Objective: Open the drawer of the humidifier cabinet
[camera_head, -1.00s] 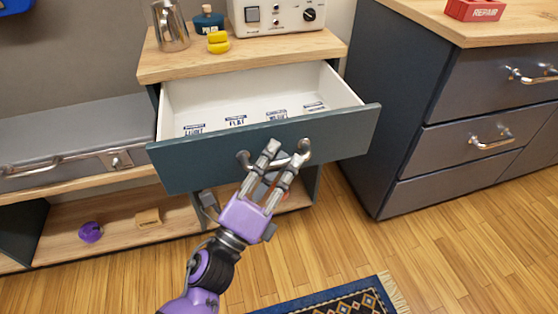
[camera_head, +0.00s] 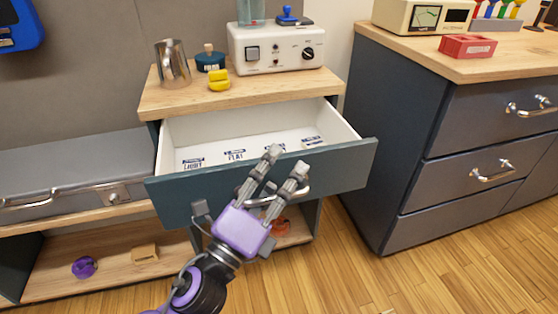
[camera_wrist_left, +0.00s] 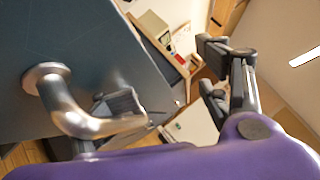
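The humidifier cabinet (camera_head: 245,98) has a wooden top and a dark teal drawer (camera_head: 350,166) that stands pulled out. Its white inside shows several labelled spots along the floor. A curved metal handle (camera_head: 292,191) is on the drawer front; it also shows close up in the left wrist view (camera_wrist_left: 75,112). My left gripper (camera_head: 287,160) is in front of the drawer, with its fingers spread apart and reaching up over the handle area. In the left wrist view, the handle lies at the left, beside the fingers, and nothing is gripped.
A white device (camera_head: 276,47), a metal pitcher (camera_head: 172,62), a dark jar (camera_head: 210,60) and a yellow object (camera_head: 219,80) stand on the cabinet top. A grey case (camera_head: 70,165) lies left. Another drawer cabinet (camera_head: 400,160) stands right. Floor between is clear.

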